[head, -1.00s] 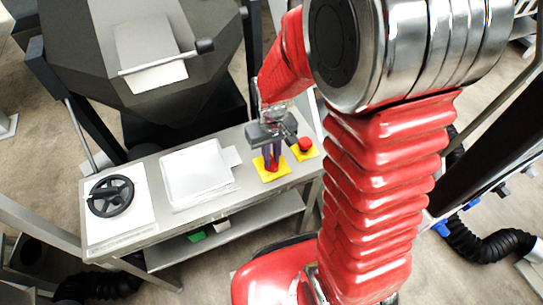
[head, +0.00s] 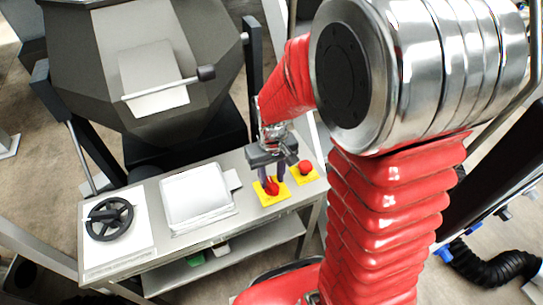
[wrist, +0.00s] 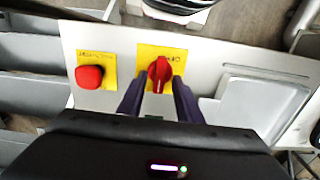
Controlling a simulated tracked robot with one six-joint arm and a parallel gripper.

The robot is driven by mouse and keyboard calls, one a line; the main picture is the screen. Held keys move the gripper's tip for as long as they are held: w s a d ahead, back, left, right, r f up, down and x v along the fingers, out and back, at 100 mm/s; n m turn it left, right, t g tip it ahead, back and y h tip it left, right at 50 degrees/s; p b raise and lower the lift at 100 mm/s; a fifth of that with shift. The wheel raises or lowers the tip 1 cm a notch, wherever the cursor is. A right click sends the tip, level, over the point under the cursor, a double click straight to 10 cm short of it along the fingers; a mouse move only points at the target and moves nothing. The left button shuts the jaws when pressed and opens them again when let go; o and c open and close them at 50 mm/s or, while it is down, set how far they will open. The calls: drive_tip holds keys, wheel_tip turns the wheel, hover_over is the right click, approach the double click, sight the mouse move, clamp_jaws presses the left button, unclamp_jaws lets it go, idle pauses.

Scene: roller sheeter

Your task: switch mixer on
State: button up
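A red rotary switch knob (wrist: 160,74) sits on a yellow plate on the grey panel (head: 150,245); it also shows in the head view (head: 271,186). In the wrist view its white line points roughly toward my gripper. My gripper (wrist: 157,88) is open, with one dark finger on each side of the knob's near part; I cannot tell whether they touch it. In the head view my gripper (head: 268,176) is over the knob from above. A red push button (wrist: 90,76) on its own yellow plate is beside the switch, also in the head view (head: 305,167).
A white tray (head: 197,196) lies on the panel left of the switch, and a black handwheel (head: 109,219) is at the far left. The large grey mixer drum (head: 150,70) stands behind the panel. A lower shelf (head: 235,243) runs beneath.

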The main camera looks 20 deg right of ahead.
sight(272, 185)
wheel_tip(272, 185, up, 12)
idle(0.5)
idle(0.7)
drive_tip(key=s+r+m+t, duration=0.1)
drive_tip(key=s+r+t, duration=0.4)
drive_tip(key=s+r, duration=0.4)
drive_tip(key=s, duration=0.3)
drive_tip(key=shift+a+r+t, duration=0.15)
drive_tip(key=shift+r+t, duration=0.15)
